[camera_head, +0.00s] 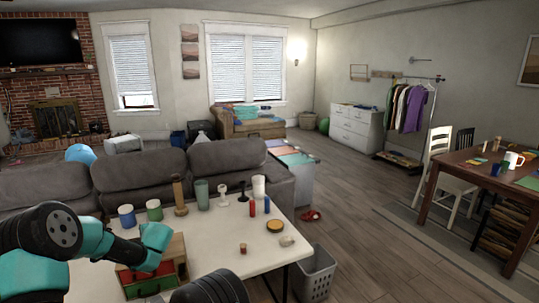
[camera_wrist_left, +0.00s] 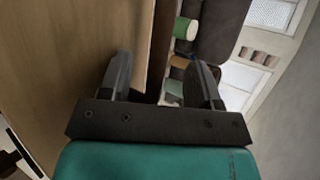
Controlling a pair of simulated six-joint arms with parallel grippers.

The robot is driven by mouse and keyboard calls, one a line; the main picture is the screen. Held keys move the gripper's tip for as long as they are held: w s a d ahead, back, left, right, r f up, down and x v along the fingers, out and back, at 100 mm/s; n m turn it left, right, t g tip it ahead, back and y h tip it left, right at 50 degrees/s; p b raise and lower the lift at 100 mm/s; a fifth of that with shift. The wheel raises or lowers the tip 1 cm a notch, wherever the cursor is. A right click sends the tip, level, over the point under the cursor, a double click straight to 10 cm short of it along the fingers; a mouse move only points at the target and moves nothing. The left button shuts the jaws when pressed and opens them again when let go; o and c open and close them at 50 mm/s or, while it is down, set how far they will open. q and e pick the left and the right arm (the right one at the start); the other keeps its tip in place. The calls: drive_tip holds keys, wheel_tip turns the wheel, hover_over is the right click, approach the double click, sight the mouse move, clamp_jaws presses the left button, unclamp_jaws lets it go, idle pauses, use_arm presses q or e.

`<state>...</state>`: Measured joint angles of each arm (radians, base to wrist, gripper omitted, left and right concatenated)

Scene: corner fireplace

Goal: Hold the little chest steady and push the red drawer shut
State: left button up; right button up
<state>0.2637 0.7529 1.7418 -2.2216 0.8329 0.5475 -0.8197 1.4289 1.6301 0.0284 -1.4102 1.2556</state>
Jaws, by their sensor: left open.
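The little wooden chest (camera_head: 180,251) stands near the front left of the white table. Its green drawer front (camera_head: 152,286) faces me, and a red part (camera_head: 160,268), apparently the red drawer, shows above it. My left gripper (camera_head: 156,238) is over the chest and hides much of its top and the red drawer; its fingertips cannot be made out in the head view. In the left wrist view its fingers (camera_wrist_left: 163,82) are apart, with a wooden panel (camera_wrist_left: 60,55) of the chest close by, its edge reaching between them. Contact cannot be told. My right gripper is not visible.
Behind the chest stand a blue-and-white jar (camera_head: 127,216), a green jar (camera_head: 154,210), a wooden pillar (camera_head: 180,198) and a green cup (camera_head: 202,193). A small brown piece (camera_head: 243,248) lies to the right. The table's front middle (camera_head: 235,268) is mostly clear.

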use_arm(q)
drive_tip(key=shift+s+d+f, duration=0.15)
drive_tip(key=shift+s+f, duration=0.05)
drive_tip(key=shift+f, duration=0.35)
drive_tip(key=r+v, duration=0.1)
drive_tip(key=v, duration=1.1)
drive_tip(key=shift+w, duration=0.15)
